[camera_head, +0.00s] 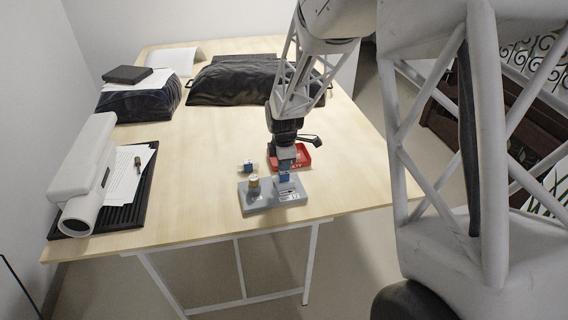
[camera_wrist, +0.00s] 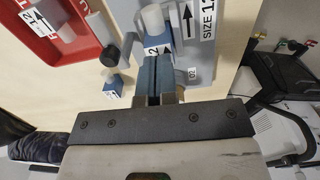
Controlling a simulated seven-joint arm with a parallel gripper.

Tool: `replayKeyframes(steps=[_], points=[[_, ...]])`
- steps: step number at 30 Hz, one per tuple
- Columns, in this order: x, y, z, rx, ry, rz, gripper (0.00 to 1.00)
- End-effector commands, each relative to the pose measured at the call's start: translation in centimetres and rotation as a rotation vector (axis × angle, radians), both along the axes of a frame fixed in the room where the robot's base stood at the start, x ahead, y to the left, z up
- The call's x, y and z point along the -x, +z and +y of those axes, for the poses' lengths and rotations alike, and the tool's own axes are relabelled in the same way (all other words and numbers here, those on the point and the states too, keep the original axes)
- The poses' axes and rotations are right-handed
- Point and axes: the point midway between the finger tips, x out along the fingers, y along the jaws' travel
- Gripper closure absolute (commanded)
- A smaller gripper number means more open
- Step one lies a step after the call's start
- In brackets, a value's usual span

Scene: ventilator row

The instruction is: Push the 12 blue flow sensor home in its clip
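The blue flow sensor (camera_wrist: 165,39) has a white label reading 12 with an arrow and a pale tube end. It lies at the grey clip plate (camera_wrist: 202,70), which carries a SIZE 12 label. In the head view the sensor's spot is at the right part of the plate (camera_head: 262,207), under my gripper (camera_head: 285,179). In the wrist view my gripper's slate-blue fingers (camera_wrist: 157,60) are together, with only a thin dark line between them. Their tips are at the sensor's labelled face. I cannot tell whether they touch it, or how deep it sits in the clip.
A second blue sensor (camera_wrist: 113,84) lies loose on the table beside the plate; the head view shows it too (camera_head: 248,167). A red tray (camera_head: 304,155) with a labelled part stands behind the plate. A brass-coloured knob (camera_head: 254,182) rises from the plate.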

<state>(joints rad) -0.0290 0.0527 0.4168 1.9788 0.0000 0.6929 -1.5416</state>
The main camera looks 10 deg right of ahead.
Motion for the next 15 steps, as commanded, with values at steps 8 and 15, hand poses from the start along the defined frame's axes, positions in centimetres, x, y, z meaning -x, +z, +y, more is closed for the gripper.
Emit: replayKeyframes(steps=[8, 15], points=[[0.01, -0.31, 0.00, 0.000, 0.000, 0.000, 1.00], [0.02, -0.57, 0.00, 0.000, 0.000, 0.000, 1.00]])
